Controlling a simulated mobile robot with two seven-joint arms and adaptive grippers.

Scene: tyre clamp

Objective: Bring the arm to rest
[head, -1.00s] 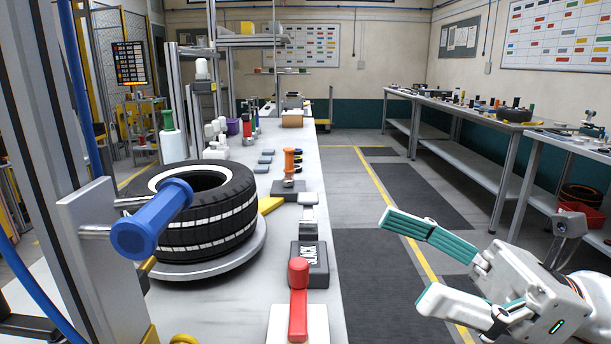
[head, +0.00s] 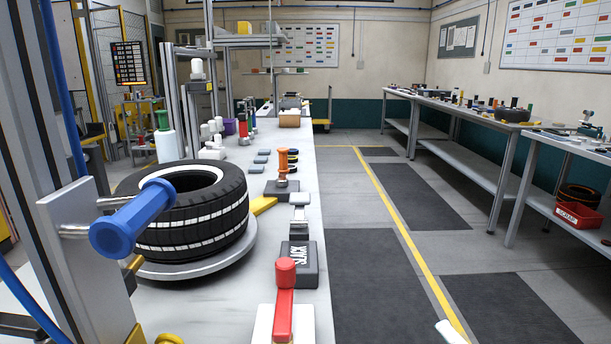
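Only a small white tip of my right gripper (head: 452,332) shows, at the bottom edge of the head view, over the floor right of the bench. The rest of it is out of view, so its opening is hidden. My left gripper is not in view. A black tyre (head: 195,218) with white stripes lies flat on a round grey plate (head: 190,268) on the bench. A blue cylindrical handle (head: 134,218) on a metal bracket stands in front of the tyre. A red lever (head: 284,300) on a white base is at the bench's near end.
A black block marked SLACK (head: 299,263) sits behind the red lever. An orange-topped part (head: 282,165) and several small items stand farther along the bench (head: 225,312). The floor (head: 375,275) to its right is clear. A long side table (head: 465,120) runs along the right wall.

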